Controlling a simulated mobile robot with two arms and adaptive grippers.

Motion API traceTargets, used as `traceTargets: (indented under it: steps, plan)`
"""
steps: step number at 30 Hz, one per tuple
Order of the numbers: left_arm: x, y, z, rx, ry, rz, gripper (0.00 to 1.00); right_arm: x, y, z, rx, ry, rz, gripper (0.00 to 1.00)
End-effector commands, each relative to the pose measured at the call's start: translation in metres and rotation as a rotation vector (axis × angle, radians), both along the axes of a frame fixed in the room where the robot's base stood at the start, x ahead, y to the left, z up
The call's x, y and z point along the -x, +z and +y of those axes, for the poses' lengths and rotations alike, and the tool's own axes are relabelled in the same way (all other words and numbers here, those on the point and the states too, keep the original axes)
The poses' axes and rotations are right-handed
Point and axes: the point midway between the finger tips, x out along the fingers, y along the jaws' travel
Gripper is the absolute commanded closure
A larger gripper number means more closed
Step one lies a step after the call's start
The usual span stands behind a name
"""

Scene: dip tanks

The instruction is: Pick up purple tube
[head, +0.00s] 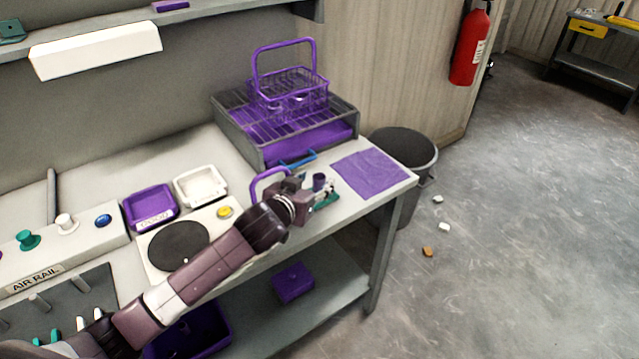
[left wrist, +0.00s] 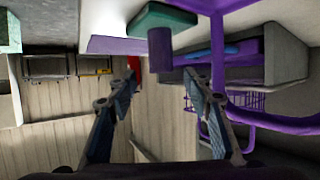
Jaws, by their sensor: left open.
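The purple tube (head: 319,182) is a short dark purple cylinder near the front edge of the bench. It stands on a green base (head: 326,201), partly hidden behind my left gripper (head: 322,191). In the left wrist view, which looks upside down, the purple tube (left wrist: 160,50) hangs from the green base (left wrist: 165,18). It lies ahead, between the lines of the two open fingers (left wrist: 160,82). The fingers look empty, and I cannot tell whether either touches the tube. My right gripper is in neither view.
A purple loop handle (head: 256,187) rises close beside my left gripper. Behind are a grey rack (head: 250,149) with a purple wire basket (head: 311,83) and a blue-handled item (head: 297,159). A purple cloth (head: 372,174) lies to the right. A bin (head: 418,160) stands past the bench end.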

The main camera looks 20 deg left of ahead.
Motion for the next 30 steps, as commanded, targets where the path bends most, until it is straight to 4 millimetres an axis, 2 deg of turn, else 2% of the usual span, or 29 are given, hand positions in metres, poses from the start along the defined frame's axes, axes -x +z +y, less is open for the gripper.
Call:
traceTargets:
  steps: [5, 12, 20, 30]
  plan:
    - [-0.021, -0.007, 0.001, -0.001, 0.002, 0.001, 0.54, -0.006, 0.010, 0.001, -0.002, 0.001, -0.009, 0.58]
    - [-0.039, -0.017, -0.001, -0.002, 0.001, 0.001, 0.54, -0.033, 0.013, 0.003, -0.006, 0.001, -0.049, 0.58]
    - [-0.040, -0.018, -0.001, 0.000, 0.001, 0.001, 0.54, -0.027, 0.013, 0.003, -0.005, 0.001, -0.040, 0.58]
    - [-0.040, -0.018, -0.001, 0.000, 0.001, 0.001, 0.92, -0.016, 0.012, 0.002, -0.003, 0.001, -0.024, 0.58]
